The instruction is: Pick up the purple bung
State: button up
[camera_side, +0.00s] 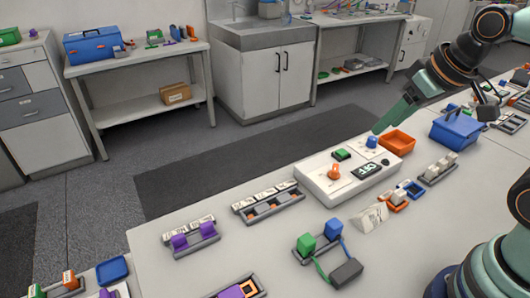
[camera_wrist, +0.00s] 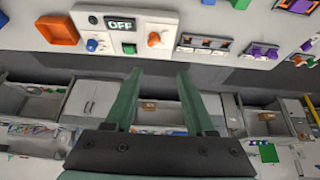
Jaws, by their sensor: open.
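Two small purple pieces (camera_side: 180,242) sit in a grey rack (camera_side: 196,248) at the left front of the white bench in the side view. Purple pieces also show in the wrist view, on a rack right of centre (camera_wrist: 257,51). Another purple piece (camera_side: 232,292) lies by an orange square at the bottom edge of the side view. I cannot tell which is the bung. My gripper (camera_side: 379,129) hangs above the back of the bench, beyond the white control box and far from the purple pieces. In the wrist view my gripper (camera_wrist: 160,72) is open and empty.
The white control box (camera_side: 320,190) has an orange knob, a blue knob and an OFF display. An orange tray (camera_side: 397,143) and blue box (camera_side: 456,130) stand to its right. Green and blue blocks (camera_side: 306,243) are wired in front. Bare bench lies between the racks.

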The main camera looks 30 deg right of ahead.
jog(key=n+g, duration=0.6)
jog(key=n, duration=1.2)
send_over(206, 224)
notch_tip(206, 224, down, 11)
notch_tip(206, 224, down, 11)
jog(key=shift+f, duration=0.2)
grip_shut()
